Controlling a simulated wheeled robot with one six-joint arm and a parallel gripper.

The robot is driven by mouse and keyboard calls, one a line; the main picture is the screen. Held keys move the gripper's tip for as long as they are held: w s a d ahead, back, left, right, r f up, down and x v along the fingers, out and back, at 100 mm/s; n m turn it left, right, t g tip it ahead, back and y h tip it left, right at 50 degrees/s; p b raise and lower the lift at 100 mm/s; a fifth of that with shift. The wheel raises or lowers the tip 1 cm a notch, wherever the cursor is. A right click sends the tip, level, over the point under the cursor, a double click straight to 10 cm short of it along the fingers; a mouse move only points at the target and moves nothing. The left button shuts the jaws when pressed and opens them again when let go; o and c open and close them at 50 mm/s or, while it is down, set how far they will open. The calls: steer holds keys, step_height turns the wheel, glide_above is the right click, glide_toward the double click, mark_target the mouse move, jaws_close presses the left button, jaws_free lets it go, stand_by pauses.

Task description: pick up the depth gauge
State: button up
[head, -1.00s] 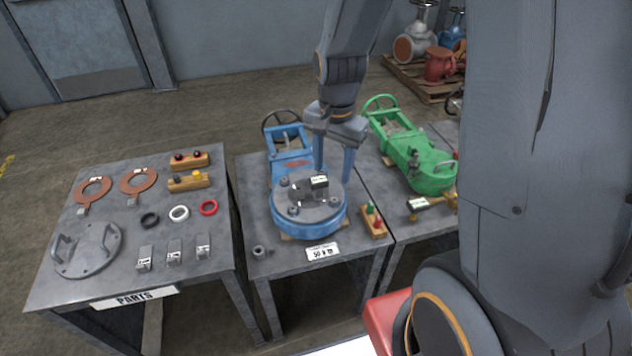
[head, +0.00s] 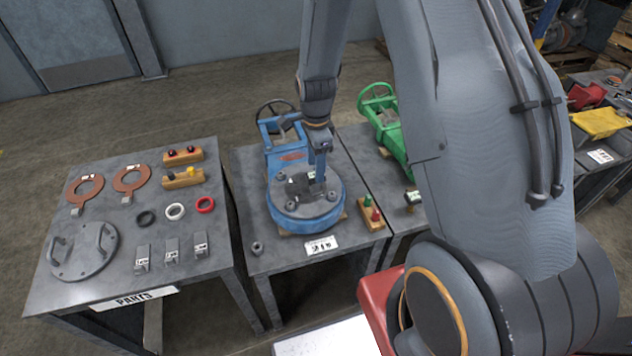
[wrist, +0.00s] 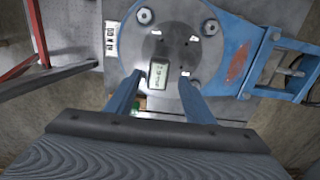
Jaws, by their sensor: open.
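The depth gauge (wrist: 158,75), a small dark block with a pale display, sits on the grey round cover of the blue valve (wrist: 232,62). In the head view the gauge (head: 298,186) is partly hidden by my gripper. My gripper (head: 318,176) points down over the cover and is seen nearly edge-on there. In the wrist view my gripper (wrist: 160,84) is open, with one blue finger on each side of the gauge and gaps between. Whether the fingertips are down at the gauge's height is hard to tell.
Bolts stand around the cover. A wooden block with red and green pegs (head: 370,214) is right of the valve, and a loose nut (head: 257,248) lies front left. A green valve (head: 388,125) stands to the right, a parts table (head: 100,205) to the left.

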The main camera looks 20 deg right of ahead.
steer(key=shift+s+f+p, duration=0.15)
steer(key=shift+f+p, duration=0.5)
steer(key=shift+f, duration=1.2)
jaws_close()
